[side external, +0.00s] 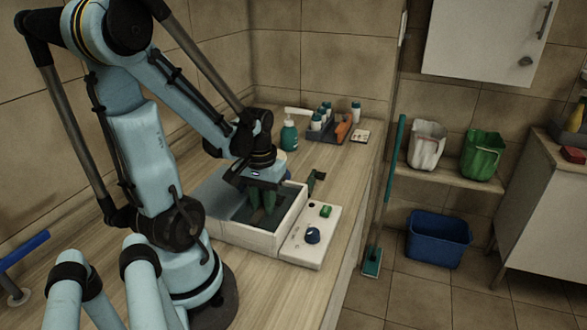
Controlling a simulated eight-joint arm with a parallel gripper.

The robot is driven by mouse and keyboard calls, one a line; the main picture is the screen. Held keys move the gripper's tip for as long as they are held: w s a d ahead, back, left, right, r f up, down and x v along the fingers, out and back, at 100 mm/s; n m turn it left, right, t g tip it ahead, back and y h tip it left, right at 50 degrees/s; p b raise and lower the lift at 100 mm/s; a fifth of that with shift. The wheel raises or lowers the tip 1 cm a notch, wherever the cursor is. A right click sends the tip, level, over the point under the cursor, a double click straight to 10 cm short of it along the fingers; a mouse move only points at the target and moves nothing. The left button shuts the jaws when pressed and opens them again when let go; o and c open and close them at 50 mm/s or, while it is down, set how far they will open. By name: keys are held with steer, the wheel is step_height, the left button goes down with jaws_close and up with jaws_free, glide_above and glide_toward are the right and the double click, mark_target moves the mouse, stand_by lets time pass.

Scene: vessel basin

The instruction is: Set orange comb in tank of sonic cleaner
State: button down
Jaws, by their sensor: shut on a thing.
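The sonic cleaner (262,240) is a white box on the wooden counter.
A teal pump bottle (289,134) and a dark tray of small bottles (318,134) stand behind the cleaner. A dark green object (316,180) lies just behind the panel. The counter's right edge drops to the floor, where a blue bin (438,240) stands.

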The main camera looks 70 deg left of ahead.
steer(key=shift+f, duration=0.2)
steer(key=c, duration=1.3)
jaws_free()
steer(key=shift+f, duration=0.1)
steer(key=shift+o, duration=0.2)
steer(key=shift+r, duration=6.1)
steer(key=w+d+f+m+t, duration=0.1)
steer(key=w+d+m+t, duration=0.6)
steer(key=d, duration=0.8)
steer(key=w+m, duration=0.2)
steer(key=w, duration=0.1)
steer(key=shift+d+f, duration=0.2)
steer(key=shift+d, duration=0.15)
steer(key=shift+w, duration=0.1)
